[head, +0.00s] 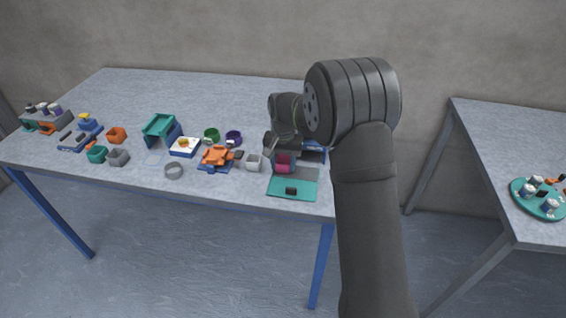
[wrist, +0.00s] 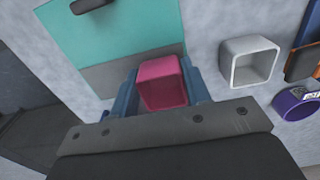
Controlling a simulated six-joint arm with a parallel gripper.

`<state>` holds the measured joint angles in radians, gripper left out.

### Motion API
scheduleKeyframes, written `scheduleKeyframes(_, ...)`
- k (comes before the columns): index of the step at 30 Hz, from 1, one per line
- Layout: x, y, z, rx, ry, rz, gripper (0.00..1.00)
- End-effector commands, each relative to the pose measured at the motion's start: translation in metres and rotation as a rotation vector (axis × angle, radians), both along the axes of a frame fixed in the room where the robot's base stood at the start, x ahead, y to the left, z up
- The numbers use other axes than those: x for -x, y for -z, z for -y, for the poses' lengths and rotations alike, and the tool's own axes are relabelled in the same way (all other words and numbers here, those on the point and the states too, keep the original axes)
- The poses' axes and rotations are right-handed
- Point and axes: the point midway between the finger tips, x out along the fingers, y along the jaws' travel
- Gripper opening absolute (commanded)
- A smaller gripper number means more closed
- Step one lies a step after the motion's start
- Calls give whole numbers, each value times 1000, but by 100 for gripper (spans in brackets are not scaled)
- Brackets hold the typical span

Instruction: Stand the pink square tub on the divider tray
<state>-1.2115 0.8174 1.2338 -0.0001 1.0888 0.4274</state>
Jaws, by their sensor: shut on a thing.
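The pink square tub (wrist: 161,69) sits between the two blue-grey fingers of my gripper (wrist: 163,92) in the wrist view. In the head view the tub (head: 285,168) shows just below my gripper (head: 284,152), at the back edge of a flat teal-and-grey panel (head: 293,190). The panel (wrist: 135,25) also shows in the wrist view, with the tub overlapping its grey strip. I cannot tell whether the tub touches anything beneath it. No piece is clearly recognisable as the divider tray; a blue piece (head: 314,155) behind my gripper is mostly hidden.
A small black object (head: 291,191) lies on the teal part. A pale square tub (head: 254,162), an orange piece (head: 217,155) and a purple cup (head: 234,137) stand to the left. The table's front edge is close. A second table (head: 510,150) stands right, beyond a gap.

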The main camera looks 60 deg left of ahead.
Motion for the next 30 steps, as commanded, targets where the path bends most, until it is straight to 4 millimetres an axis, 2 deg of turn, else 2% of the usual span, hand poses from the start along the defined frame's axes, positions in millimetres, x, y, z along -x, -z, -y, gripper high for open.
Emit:
scheduleKeyframes(12, 0, 8, 0, 0, 0, 0, 21)
scheduleKeyframes(13, 0, 7, 0, 0, 0, 0, 49)
scheduleKeyframes(16, 0, 7, 0, 0, 0, 0, 69)
scheduleKeyframes(22, 0, 7, 0, 0, 0, 0, 69)
scheduleKeyframes(25, 0, 7, 0, 0, 0, 0, 86)
scheduleKeyframes(30, 0, 7, 0, 0, 0, 0, 87)
